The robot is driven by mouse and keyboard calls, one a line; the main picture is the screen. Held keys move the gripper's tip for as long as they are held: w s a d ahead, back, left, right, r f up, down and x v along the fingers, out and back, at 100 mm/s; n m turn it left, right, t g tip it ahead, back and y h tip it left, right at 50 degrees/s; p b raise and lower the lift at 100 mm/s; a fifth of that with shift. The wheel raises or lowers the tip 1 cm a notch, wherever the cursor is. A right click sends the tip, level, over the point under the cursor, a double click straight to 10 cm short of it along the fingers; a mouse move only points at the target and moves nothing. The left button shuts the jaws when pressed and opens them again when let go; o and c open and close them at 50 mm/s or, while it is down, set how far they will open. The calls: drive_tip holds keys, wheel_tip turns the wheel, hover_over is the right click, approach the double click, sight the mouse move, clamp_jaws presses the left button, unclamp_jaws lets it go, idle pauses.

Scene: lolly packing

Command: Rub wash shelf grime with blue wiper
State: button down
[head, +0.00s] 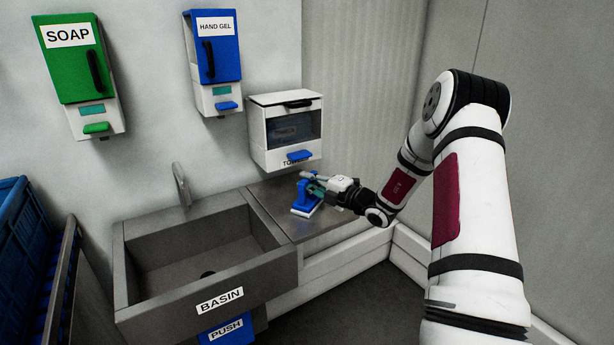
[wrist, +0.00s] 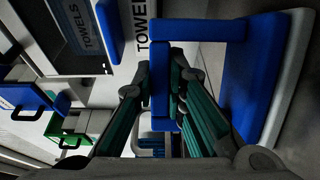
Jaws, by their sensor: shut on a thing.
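The blue wiper (head: 299,207) has a loop handle and a flat base with a pale pad. In the head view it is upright at the wash shelf, pad down; whether the pad touches the shelf I cannot tell. My gripper (head: 317,187) reaches in from the right and is shut on the wiper's handle. In the wrist view the fingers (wrist: 160,85) close around the handle bar, with the wiper's base (wrist: 253,75) to the right. The grey wash shelf (head: 335,220) lies right of the basin. I cannot make out clear grime on it.
The basin (head: 285,262) adjoins the shelf on the left, with a tap (head: 181,186) behind. The towel dispenser (head: 285,150) hangs low above the shelf. Hand gel (head: 216,60) and soap (head: 80,70) dispensers hang further left. A wall borders the right; blue crates (head: 22,235) stand far left.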

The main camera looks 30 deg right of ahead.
sight(302, 189)
drive_tip(key=shift+s+d+p, duration=0.1)
drive_tip(key=shift+s+p, duration=1.05)
drive_tip(key=shift+s, duration=0.9)
drive_tip(key=shift+s+f+p, duration=0.15)
drive_tip(key=shift+s+p, duration=0.4)
drive_tip(key=shift+s, duration=0.55)
drive_tip(key=shift+s+f+p, duration=0.1)
drive_tip(key=shift+s+p, duration=0.4)
drive_tip(key=shift+s, duration=0.55)
drive_tip(key=shift+s+a+p, duration=0.1)
drive_tip(key=shift+a+p, duration=0.25)
drive_tip(key=shift+a, duration=0.95)
drive_tip(key=shift+w+a+b, duration=0.1)
drive_tip(key=shift+w+b, duration=0.45)
drive_tip(key=shift+w, duration=1)
drive_tip(key=shift+w+r+b, duration=0.15)
drive_tip(key=shift+w+b, duration=0.2)
drive_tip(key=shift+w, duration=0.75)
drive_tip(key=shift+w+r+b, duration=0.15)
drive_tip(key=shift+w+b, duration=0.2)
drive_tip(key=shift+w, duration=0.7)
drive_tip(key=shift+w+f+b, duration=0.15)
drive_tip(key=shift+w+b, duration=0.6)
drive_tip(key=shift+w, duration=0.85)
